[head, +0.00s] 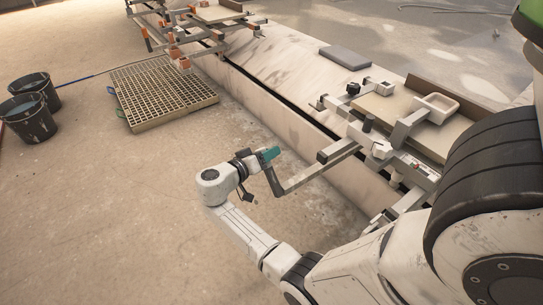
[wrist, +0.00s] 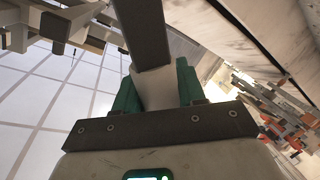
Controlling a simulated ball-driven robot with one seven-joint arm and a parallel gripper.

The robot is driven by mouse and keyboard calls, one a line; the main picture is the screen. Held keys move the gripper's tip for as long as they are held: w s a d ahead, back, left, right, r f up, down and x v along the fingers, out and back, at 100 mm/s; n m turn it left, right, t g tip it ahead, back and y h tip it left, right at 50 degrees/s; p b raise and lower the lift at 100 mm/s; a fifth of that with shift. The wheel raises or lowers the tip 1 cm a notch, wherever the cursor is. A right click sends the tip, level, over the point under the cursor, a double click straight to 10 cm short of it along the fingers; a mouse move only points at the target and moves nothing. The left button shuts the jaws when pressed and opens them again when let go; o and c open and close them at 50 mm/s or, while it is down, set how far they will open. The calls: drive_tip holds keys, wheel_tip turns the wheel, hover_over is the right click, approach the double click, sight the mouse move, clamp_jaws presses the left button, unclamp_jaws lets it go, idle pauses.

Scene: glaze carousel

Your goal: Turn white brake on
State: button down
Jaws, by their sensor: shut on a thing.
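My gripper (head: 270,154), with green fingers, is low at the centre of the head view. It is shut on the free end of a bent grey bar (head: 312,172), which reaches out from the carousel station at right. In the wrist view the dark bar (wrist: 145,32) runs down to the green fingers (wrist: 155,85), and a pale face shows between them. A white block-like knob (head: 381,149) sits on the station's metal frame, apart from my gripper. I cannot tell for sure whether it is the white brake.
A white-rimmed tray (head: 436,107) and a grey slab (head: 345,57) lie on the right side. A long pale ledge (head: 262,108) borders the floor. A floor grate (head: 165,92) and black buckets (head: 30,120) stand at left. The floor left of my arm is clear.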

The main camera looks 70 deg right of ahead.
drive_tip(key=shift+w+d+f+n+y, duration=0.4)
drive_tip(key=shift+w+f+n, duration=0.2)
drive_tip(key=shift+f+n, duration=0.2)
drive_tip(key=c, duration=0.8)
unclamp_jaws()
drive_tip(key=shift+o, duration=0.2)
drive_tip(key=p+v, duration=0.2)
drive_tip(key=v, duration=0.8)
drive_tip(key=shift+w+a, duration=0.3)
drive_tip(key=shift+a, duration=0.05)
drive_tip(key=shift+f, duration=0.1)
